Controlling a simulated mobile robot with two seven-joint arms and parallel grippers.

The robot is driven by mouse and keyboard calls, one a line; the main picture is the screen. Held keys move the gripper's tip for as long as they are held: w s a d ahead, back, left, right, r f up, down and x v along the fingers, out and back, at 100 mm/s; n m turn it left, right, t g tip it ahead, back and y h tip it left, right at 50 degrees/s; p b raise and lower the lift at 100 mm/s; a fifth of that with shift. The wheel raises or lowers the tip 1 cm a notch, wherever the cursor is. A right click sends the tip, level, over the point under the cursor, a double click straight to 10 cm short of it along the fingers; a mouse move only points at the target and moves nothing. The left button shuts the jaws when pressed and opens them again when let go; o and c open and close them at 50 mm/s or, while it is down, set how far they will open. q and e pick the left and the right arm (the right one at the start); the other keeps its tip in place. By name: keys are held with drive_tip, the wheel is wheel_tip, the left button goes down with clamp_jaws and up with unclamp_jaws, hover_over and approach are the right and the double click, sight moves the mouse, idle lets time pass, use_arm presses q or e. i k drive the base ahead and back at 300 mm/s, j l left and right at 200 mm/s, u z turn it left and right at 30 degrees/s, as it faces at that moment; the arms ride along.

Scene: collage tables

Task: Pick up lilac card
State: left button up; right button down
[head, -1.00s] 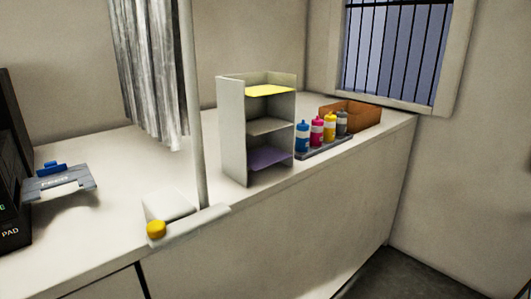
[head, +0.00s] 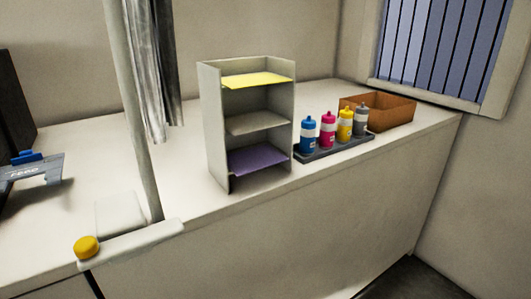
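The lilac card (head: 259,161) lies flat on the lowest shelf of a pale open-fronted rack (head: 213,125) on the counter. Its front edge shows at the rack's open side. A yellow card (head: 257,80) lies on the top shelf. The middle shelf shows a grey-beige surface; I cannot tell whether it is a card or the bare shelf. Neither of my grippers shows in the head view.
A dark tray (head: 340,145) with several coloured bottles stands right of the rack, before a brown open box (head: 398,110). A pole (head: 135,110) and a grey curtain (head: 152,70) stand left. A yellow knob (head: 87,247) sits at the counter's front edge.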

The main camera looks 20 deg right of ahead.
sight(243, 162)
drive_tip(key=i+l, duration=0.1)
drive_tip(key=l, duration=0.35)
drive_tip(key=i+l, duration=0.1)
drive_tip(key=l, duration=0.35)
drive_tip(key=i+l, duration=0.15)
drive_tip(key=l, duration=0.3)
drive_tip(key=i+l, duration=0.1)
drive_tip(key=l, duration=0.35)
drive_tip(key=u, duration=0.05)
